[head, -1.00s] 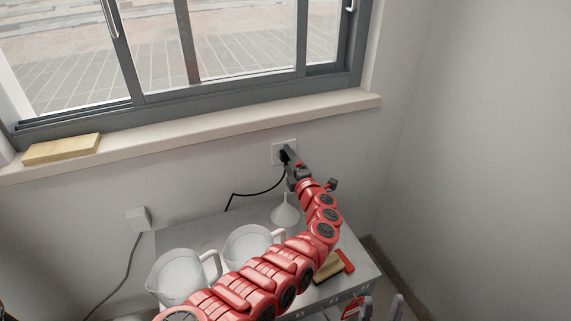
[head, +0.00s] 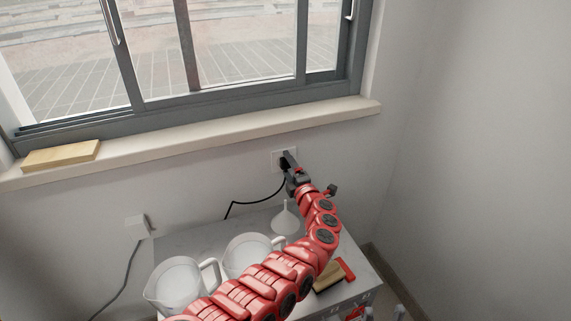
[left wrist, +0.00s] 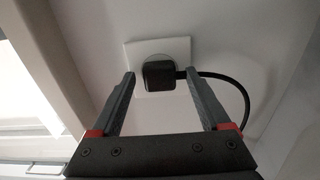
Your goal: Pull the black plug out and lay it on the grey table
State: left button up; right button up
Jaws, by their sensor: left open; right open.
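The black plug (left wrist: 158,75) sits in the white wall socket plate (left wrist: 150,52), with its black cable leaving to the right in the left wrist view. In the head view the plug (head: 283,159) is partly hidden by my left gripper (head: 289,162). My left gripper (left wrist: 161,98) is open, its two fingers either side of the plug with a gap on each side. The grey table (head: 185,236) stands below the socket against the wall. My right gripper (head: 385,313) is open and empty at the bottom edge of the head view.
Two white jugs (head: 178,283) (head: 247,254) and a white funnel (head: 285,218) stand on the table. A wooden-and-red brush-like object (head: 331,277) lies near its right side. The windowsill (head: 230,131) juts out above the socket. My left arm covers much of the table.

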aim_at(287, 165)
pick_arm(q)
jog(key=shift+c, duration=0.2)
grip_shut()
dwell(0.3)
jog(key=shift+s+d+r+p, duration=0.15)
jog(key=shift+s+d+p, duration=0.15)
jog(key=shift+s+p, duration=0.5)
jog(key=shift+p+v, duration=1.2)
jog(key=shift+p, duration=0.1)
jog(key=shift+p+v, duration=0.55)
jog(key=shift+v, duration=0.4)
